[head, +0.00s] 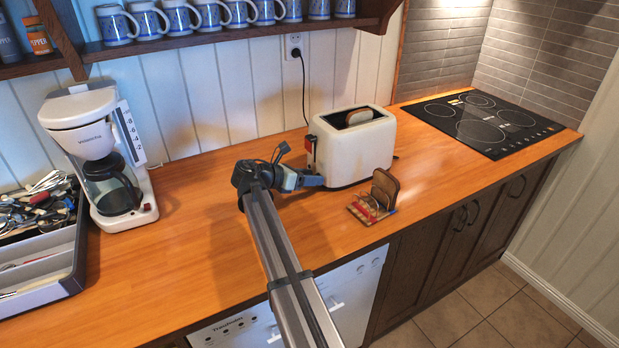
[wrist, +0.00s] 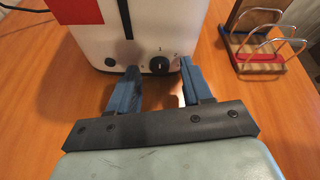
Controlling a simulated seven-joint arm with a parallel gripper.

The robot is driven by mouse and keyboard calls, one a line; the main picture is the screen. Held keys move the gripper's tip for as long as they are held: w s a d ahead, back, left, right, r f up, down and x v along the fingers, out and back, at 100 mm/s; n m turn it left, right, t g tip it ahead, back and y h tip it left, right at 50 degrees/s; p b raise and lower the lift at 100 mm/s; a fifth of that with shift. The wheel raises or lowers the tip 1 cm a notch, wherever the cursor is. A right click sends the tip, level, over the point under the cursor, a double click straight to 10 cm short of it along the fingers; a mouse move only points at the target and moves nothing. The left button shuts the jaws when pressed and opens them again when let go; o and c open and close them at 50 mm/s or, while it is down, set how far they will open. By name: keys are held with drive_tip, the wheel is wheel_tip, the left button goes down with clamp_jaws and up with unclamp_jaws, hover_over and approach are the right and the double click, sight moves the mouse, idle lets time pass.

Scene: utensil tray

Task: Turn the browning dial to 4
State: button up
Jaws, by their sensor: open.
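The white toaster (head: 356,150) stands on the wooden counter, with a slice of bread (head: 358,117) showing in its slot. Its control end shows in the wrist view, with the black browning dial (wrist: 159,66) low on the white face and small marks around it. In the head view my gripper (head: 318,180) is at the toaster's left end, and the dial is hidden.
A toast rack (head: 372,207) with bread stands in front of the toaster, right of my gripper in the wrist view. A coffee maker (head: 98,160) and a utensil tray (head: 45,265) are at the left. The counter between them and the toaster is clear.

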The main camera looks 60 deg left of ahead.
clamp_jaws()
idle(0.5)
drive_tip(key=m+y, duration=0.2)
drive_tip(key=m, duration=0.1)
drive_tip(key=shift+d, duration=0.3)
drive_tip(key=m+y, duration=0.1)
drive_tip(key=m, duration=0.1)
drive_tip(key=m+t+y, duration=0.1)
drive_tip(key=m, duration=0.1)
drive_tip(key=shift+w+d+f+y, duration=0.1)
drive_tip(key=shift+f+y, duration=0.1)
drive_tip(key=shift+y, duration=0.2)
drive_tip(key=shift+m, duration=0.4)
